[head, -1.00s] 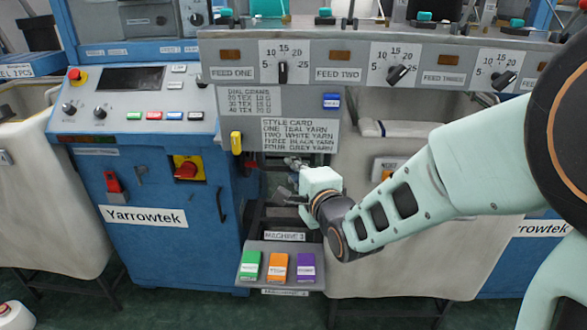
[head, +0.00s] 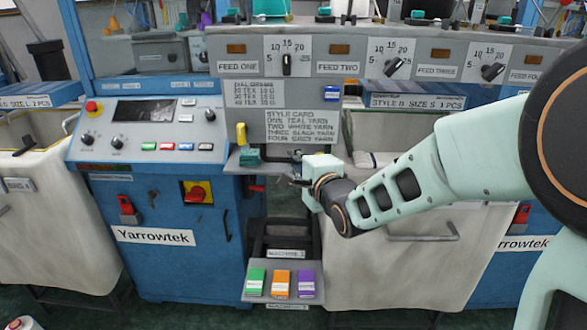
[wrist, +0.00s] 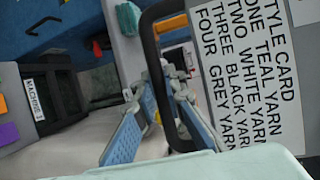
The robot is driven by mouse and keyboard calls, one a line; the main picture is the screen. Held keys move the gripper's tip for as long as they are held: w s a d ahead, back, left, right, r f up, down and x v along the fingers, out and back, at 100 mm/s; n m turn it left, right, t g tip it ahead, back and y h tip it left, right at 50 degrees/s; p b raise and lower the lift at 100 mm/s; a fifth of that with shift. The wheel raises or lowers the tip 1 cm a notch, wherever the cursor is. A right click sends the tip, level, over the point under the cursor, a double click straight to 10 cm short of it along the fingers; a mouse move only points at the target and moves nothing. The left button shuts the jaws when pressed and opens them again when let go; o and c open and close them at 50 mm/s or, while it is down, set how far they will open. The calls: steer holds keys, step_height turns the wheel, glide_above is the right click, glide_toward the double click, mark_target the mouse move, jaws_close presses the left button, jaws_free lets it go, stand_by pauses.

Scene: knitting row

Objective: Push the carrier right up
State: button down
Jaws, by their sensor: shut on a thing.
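The carrier looks to be a grey plate (wrist: 128,62) with a teal block on it and a black looped handle (wrist: 157,50) in the wrist view. In the head view the plate and teal block (head: 250,157) show just under the style card panel, left of my gripper. My gripper (head: 296,181) reaches in from the right. In the wrist view its blue-padded fingers (wrist: 165,85) are shut around the black handle. The exact contact is partly hidden by the fingers, and in the head view by my gripper's body.
The style card (head: 303,130) hangs close above my gripper. A tray (head: 284,296) with green, orange and purple blocks juts out below. The blue control cabinet (head: 165,265) stands left, with a yellow tab (head: 241,133) near the carrier. A pale bin (head: 410,275) is at right.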

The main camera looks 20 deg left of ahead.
mark_target(294, 25)
step_height(294, 25, up, 30)
steer(key=p, duration=2.3)
steer(key=shift+f, duration=0.2)
steer(key=shift+w+a, duration=0.1)
steer(key=shift+r, duration=0.1)
steer(key=c, duration=2.3)
jaws_free()
steer(key=shift+o, duration=0.2)
